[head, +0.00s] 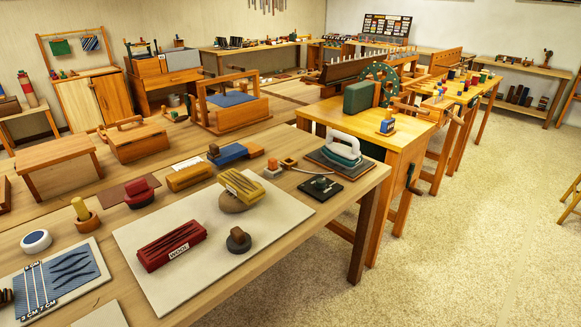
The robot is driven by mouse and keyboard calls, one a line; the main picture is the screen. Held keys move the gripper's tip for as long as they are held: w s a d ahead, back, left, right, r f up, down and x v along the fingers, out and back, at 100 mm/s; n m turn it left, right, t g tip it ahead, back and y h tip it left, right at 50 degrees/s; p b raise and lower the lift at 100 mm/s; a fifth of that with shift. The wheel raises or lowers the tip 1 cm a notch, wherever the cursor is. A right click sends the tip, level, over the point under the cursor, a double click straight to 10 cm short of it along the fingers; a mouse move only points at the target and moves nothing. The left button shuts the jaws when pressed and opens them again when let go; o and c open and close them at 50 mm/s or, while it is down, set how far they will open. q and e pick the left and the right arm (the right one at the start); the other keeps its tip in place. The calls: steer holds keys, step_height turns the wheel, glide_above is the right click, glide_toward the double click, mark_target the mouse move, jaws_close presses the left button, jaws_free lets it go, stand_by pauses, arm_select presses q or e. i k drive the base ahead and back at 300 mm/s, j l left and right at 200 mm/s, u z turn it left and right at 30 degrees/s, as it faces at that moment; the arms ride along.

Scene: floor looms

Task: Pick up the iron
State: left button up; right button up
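The iron (341,148) shows in the head view near the right end of the long wooden table, with a pale handle on top and a teal body. It rests upright on a dark, brown-edged pad (319,157). A thin pale cord seems to run from its left side toward a small orange block. Neither of my grippers is in view, and nothing touches the iron.
A small black square plate (320,188) lies just in front of the iron. A cream board (282,210) holds a red wool box (171,243) and a yellow block on a stone. Carpet floor (460,250) is clear at right.

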mark_target(346, 157)
steer(key=i+l, duration=0.25)
steer(key=l, duration=0.15)
steer(key=i+l+u, duration=0.1)
steer(key=l, duration=0.25)
steer(key=i+l, duration=0.3)
steer(key=i+l+u, duration=0.1)
steer(key=i+l, duration=0.15)
steer(key=l, duration=0.25)
steer(key=i+l, duration=0.2)
steer(key=l, duration=0.2)
steer(key=i+l+u, duration=0.1)
steer(key=l, duration=0.35)
steer(key=i+l, duration=0.25)
steer(key=l, duration=0.15)
steer(key=i+l+u, duration=0.1)
steer(key=l, duration=0.35)
steer(key=i, duration=0.1)
